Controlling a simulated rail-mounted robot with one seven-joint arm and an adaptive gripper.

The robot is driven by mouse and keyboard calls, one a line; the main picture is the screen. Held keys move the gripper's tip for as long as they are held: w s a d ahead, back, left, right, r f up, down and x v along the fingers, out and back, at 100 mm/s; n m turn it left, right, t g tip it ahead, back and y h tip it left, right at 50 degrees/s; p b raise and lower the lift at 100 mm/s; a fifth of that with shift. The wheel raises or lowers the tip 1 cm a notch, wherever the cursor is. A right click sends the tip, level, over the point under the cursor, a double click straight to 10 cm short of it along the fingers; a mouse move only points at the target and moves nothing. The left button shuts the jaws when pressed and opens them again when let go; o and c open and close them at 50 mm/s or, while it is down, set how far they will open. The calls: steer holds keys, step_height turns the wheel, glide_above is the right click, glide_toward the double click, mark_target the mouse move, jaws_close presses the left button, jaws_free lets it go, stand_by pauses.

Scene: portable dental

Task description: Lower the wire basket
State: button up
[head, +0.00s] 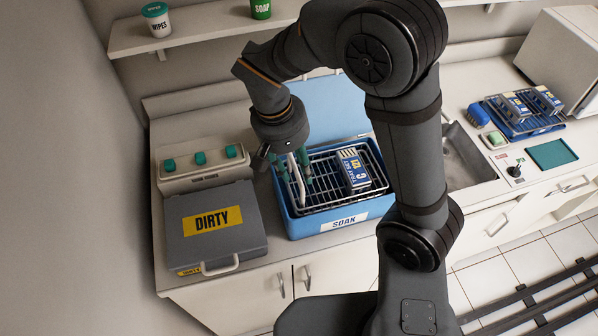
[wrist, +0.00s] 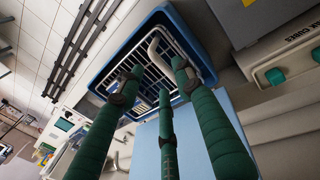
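The wire basket (head: 322,193) sits inside the blue tub (head: 291,227) labelled SOAK. Its rim is near the tub's rim; its depth below is hard to judge. A blue box marked TRAY SET 3 (head: 353,170) stands in the basket's right part. A pale bent handle (head: 297,181) rises at the basket's left side. My gripper (head: 294,172) points down over that side, its green fingers around the handle. In the wrist view my gripper (wrist: 158,78) has its fingers spread apart, with the handle (wrist: 156,57) close to them and the wire basket (wrist: 140,82) beyond. No firm contact shows.
A grey case labelled DIRTY (head: 232,247) stands left of the tub, before a white unit with green knobs (head: 200,160). The tub's blue lid (head: 325,103) stands open behind. A sink (head: 468,160) and a blue rack with boxes (head: 520,118) are to the right.

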steer(key=shift+d+f, duration=0.15)
steer(key=shift+f, duration=0.55)
steer(key=shift+d+f, duration=0.1)
steer(key=shift+f, duration=0.55)
steer(key=shift+c, duration=0.9)
jaws_close()
